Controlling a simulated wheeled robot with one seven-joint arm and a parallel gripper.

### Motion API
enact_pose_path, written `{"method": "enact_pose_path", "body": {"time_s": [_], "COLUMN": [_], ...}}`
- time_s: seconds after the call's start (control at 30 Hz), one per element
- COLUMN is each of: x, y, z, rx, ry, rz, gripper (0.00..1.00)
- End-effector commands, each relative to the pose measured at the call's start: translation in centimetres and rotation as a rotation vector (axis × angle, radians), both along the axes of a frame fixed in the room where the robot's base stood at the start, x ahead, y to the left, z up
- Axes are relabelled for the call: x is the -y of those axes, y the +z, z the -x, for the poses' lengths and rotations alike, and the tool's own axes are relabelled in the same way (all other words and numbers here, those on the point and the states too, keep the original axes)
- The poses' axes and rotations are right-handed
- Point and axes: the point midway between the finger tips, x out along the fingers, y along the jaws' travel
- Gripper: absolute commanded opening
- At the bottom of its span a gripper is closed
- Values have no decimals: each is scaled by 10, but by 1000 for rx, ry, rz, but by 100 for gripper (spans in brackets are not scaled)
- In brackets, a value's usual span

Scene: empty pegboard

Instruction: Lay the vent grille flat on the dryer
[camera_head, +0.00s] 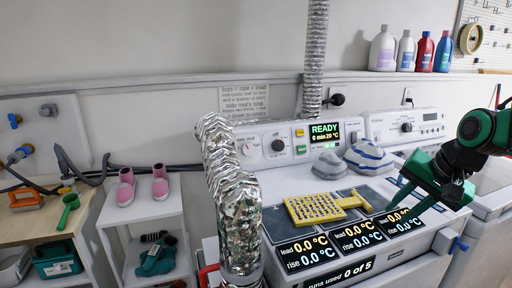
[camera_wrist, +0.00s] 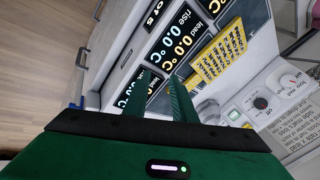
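The vent grille, a yellow slotted plate (camera_head: 314,208) with a handle-like tab on its right side, lies on the white top of the dryer (camera_head: 300,178), over dark square panels. It also shows in the wrist view (camera_wrist: 217,55), at the upper right. My green gripper (camera_head: 404,211) is to the right of the grille, above the right part of the dryer top. Its two fingers are apart with nothing between them; they also show in the wrist view (camera_wrist: 156,98). The grille's tab is partly hidden by a finger in the wrist view.
Displays (camera_head: 357,237) reading 0.0 °C line the dryer's front edge. A silver duct (camera_head: 236,195) rises at the left. Shoe-like grey and blue-white items (camera_head: 368,155) sit at the back. Bottles (camera_head: 383,48) stand on the shelf. A cart with pink shoes (camera_head: 160,188) is left.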

Motion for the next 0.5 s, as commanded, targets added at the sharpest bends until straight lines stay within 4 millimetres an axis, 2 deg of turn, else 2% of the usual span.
{"method": "enact_pose_path", "body": {"time_s": [0.03, 0.1, 0.2, 0.3, 0.4, 0.5], "x": [10, 24, 39, 46, 49, 53], "y": [-14, -31, -52, -67, -75, -80], "z": [28, 67, 121, 165, 194, 210], "rx": [-53, -133, -241, -330, -388, -420], "ry": [23, 57, 108, 153, 186, 203], "rz": [47, 103, 152, 170, 174, 172], "gripper": [24, 24, 24, 24, 24, 24]}}
